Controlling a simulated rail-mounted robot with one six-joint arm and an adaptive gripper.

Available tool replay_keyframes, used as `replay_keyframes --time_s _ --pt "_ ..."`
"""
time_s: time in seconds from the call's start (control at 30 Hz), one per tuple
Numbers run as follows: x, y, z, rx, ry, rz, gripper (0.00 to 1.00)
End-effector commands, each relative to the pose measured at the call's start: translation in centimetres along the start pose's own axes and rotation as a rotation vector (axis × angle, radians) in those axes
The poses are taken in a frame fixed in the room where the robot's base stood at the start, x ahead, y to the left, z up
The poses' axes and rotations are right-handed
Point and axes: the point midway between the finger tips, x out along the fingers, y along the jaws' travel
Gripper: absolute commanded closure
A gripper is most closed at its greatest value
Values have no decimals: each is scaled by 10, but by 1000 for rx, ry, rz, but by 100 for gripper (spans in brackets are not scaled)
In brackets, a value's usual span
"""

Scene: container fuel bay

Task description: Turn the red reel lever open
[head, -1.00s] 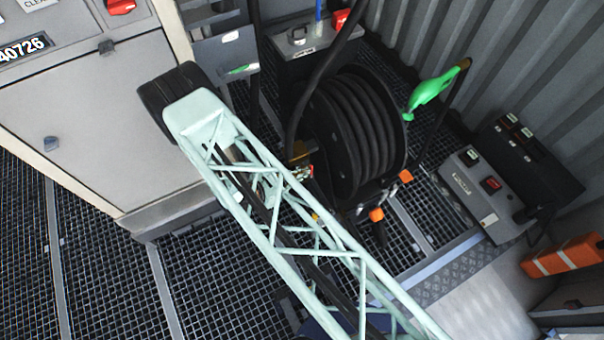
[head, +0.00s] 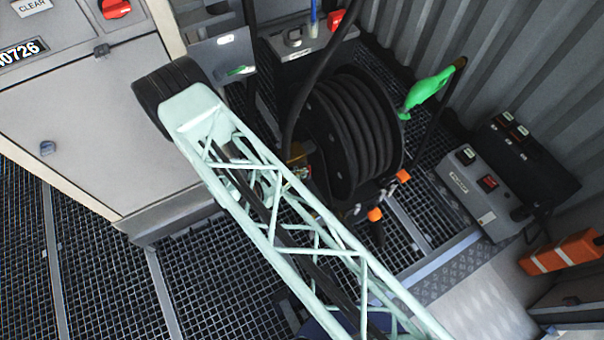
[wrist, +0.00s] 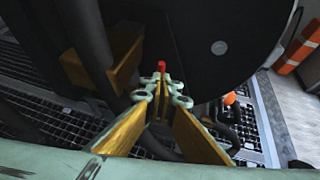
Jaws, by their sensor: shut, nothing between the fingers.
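The black hose reel (head: 350,135) stands on the grating in the head view, partly behind my arm. In the wrist view, its dark round side (wrist: 215,45) fills the upper middle. A small red piece, apparently the end of the red lever (wrist: 162,66), shows just beyond my fingertips. The rest of the lever is hidden, and I cannot tell whether the fingers touch it. My gripper (wrist: 163,86) is shut, its mint links and yellow fingers drawn together with nothing between them. In the head view, a brass-coloured part (head: 297,155) shows beside the reel, mostly covered by my arm.
A black hose (wrist: 88,45) runs close on the left in the wrist view. A green nozzle (head: 430,92) is at the reel's right. A grey cabinet (head: 90,130) stands left, a grey control box (head: 475,195) right. An orange-and-white object (head: 562,253) lies lower right.

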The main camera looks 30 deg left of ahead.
Motion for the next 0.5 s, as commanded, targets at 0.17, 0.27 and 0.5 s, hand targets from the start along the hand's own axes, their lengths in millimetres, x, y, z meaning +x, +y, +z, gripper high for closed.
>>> replay_keyframes --time_s 0.17,0.27,0.5 --pt "-17 0 -13 -3 5 -1 100" --pt "-31 -1 -13 -3 6 -2 100" --pt "-64 0 -11 -3 7 0 100"
